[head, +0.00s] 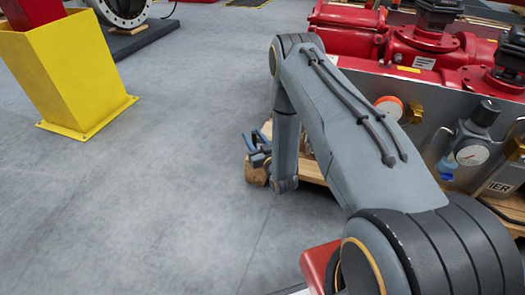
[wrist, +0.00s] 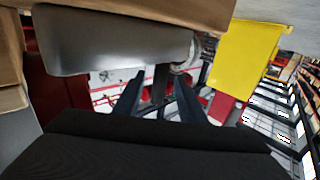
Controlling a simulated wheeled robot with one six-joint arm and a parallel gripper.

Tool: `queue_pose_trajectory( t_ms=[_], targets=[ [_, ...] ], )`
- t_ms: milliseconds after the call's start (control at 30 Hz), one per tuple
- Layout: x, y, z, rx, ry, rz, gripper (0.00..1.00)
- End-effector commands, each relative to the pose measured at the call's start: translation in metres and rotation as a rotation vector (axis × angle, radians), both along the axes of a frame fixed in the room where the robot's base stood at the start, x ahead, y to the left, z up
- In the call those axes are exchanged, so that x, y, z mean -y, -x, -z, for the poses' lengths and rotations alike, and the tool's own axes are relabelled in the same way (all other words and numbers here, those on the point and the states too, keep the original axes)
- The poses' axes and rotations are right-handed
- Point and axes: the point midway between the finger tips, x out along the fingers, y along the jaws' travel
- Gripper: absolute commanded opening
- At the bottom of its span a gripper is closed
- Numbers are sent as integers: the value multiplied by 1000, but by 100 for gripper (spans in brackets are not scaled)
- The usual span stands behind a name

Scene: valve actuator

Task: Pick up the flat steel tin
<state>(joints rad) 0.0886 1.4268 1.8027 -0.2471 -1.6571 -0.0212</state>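I cannot make out the flat steel tin for certain in either view. A smooth grey metal body with rounded edges (wrist: 115,40) fills the upper left of the wrist view, just beyond the fingers; I cannot tell what it is. My gripper (head: 257,141) is low beside the wooden pallet in the head view, largely behind my arm. In the wrist view my gripper (wrist: 157,95) shows two dark fingers standing apart, with no held thing visible between them. My arm hides much of the pallet area.
A wooden pallet (head: 312,171) lies right of my gripper, under red valve actuators (head: 345,40) and a grey panel with a pressure gauge (head: 472,155). A yellow post (head: 70,75) stands at the left; yellow also shows in the wrist view (wrist: 245,55). The grey floor between is clear.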

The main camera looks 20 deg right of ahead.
Motion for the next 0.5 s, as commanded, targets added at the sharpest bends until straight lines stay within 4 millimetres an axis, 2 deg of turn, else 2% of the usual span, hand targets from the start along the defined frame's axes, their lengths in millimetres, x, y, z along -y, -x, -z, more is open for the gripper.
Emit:
queue_pose_trajectory(
  t_ms=[200, 500],
  targets=[
    [-3, -28, 3, 2, 1, 0, 37],
    [-4, -34, 1, -1, 0, 1, 37]
  ],
)
